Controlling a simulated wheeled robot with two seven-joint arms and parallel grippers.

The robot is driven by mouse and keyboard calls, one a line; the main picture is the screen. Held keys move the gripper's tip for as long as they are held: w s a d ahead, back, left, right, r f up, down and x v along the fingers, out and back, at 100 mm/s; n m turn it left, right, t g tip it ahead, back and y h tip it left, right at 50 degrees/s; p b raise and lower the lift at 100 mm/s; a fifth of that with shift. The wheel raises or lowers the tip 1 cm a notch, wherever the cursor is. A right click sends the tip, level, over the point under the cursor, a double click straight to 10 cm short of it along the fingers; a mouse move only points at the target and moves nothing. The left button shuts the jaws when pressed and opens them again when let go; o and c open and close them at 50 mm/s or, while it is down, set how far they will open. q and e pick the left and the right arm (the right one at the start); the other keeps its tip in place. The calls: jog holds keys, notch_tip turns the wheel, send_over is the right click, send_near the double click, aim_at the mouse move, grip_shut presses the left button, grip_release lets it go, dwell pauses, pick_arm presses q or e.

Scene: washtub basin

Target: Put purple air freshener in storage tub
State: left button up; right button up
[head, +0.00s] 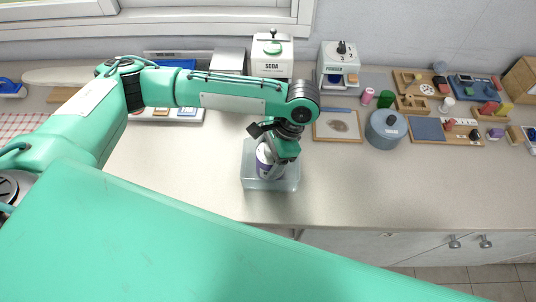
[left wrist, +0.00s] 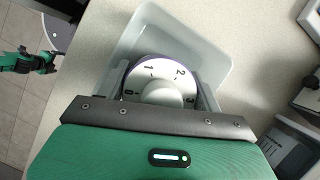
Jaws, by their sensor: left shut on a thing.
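The purple air freshener (head: 265,161) is a white and purple cylinder. In the left wrist view its round dial top (left wrist: 165,85) shows numbers, a white knob and a purple rim. My left gripper (head: 276,152) is shut on it from above, with a finger on each side. The storage tub (head: 290,184) is a clear, pale open box on the counter; its rim also shows in the left wrist view (left wrist: 222,52). The air freshener is within the tub's outline; whether it touches the floor is hidden. My right gripper (left wrist: 47,62) shows small at the left wrist view's left edge; its jaws are unclear.
A framed board (head: 338,126) lies right of the tub, with a grey lidded pot (head: 386,128) beyond it. Wooden trays of small items fill the right. Counter left of the tub is clear.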

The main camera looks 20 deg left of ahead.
pick_arm(q)
jog(key=o, duration=0.8)
jog(key=shift+f, duration=0.1)
jog(key=shift+d+r, duration=0.1)
jog(key=shift+r, duration=0.15)
jog(key=b+v, duration=0.1)
jog(key=v, duration=1)
jog(key=shift+w+d+r+b, duration=0.1)
jog(key=shift+d+r+b, duration=0.05)
jog(key=shift+r+b, duration=0.2)
